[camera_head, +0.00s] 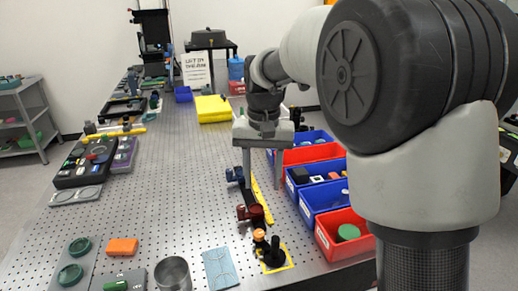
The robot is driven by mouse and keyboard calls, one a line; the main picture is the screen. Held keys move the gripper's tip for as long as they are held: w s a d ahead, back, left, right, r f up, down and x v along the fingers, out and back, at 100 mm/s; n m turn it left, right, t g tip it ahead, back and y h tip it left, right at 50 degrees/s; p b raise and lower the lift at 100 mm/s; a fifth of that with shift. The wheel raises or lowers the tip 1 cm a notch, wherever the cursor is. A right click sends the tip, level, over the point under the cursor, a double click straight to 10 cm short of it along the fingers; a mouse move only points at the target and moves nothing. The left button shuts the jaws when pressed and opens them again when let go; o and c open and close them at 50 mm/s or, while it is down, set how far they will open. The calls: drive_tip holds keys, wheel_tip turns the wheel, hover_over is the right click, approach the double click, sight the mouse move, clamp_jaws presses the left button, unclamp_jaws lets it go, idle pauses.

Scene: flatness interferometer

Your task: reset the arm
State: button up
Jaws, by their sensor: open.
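My arm reaches in from the right of the head view. My gripper (262,178) hangs over the right half of the perforated metal table (175,185), pointing down. Its two fingers are spread wide apart, and nothing shows held between them. The fingers are above the strip with the yellow ruler and the dark blue and red holders. How high they are above the table is hard to tell. My forearm hides part of the right side of the room.
Red and blue bins (320,193) line the table's right edge, close to my gripper. A metal cup (173,273), an orange block (122,247) and a light blue card (220,268) lie in front. Dark trays (84,165) stand at the left. The table's middle is clear.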

drive_tip(key=s+d+r+t+p, duration=0.2)
drive_tip(key=s+d+r+t, duration=0.1)
drive_tip(key=s+d+r, duration=0.7)
drive_tip(key=s+d+f+n+t+p, duration=0.1)
drive_tip(key=s+d+t+p, duration=0.1)
drive_tip(key=s, duration=1)
drive_tip(key=shift+s+d, duration=0.3)
drive_tip(key=shift+d, duration=0.4)
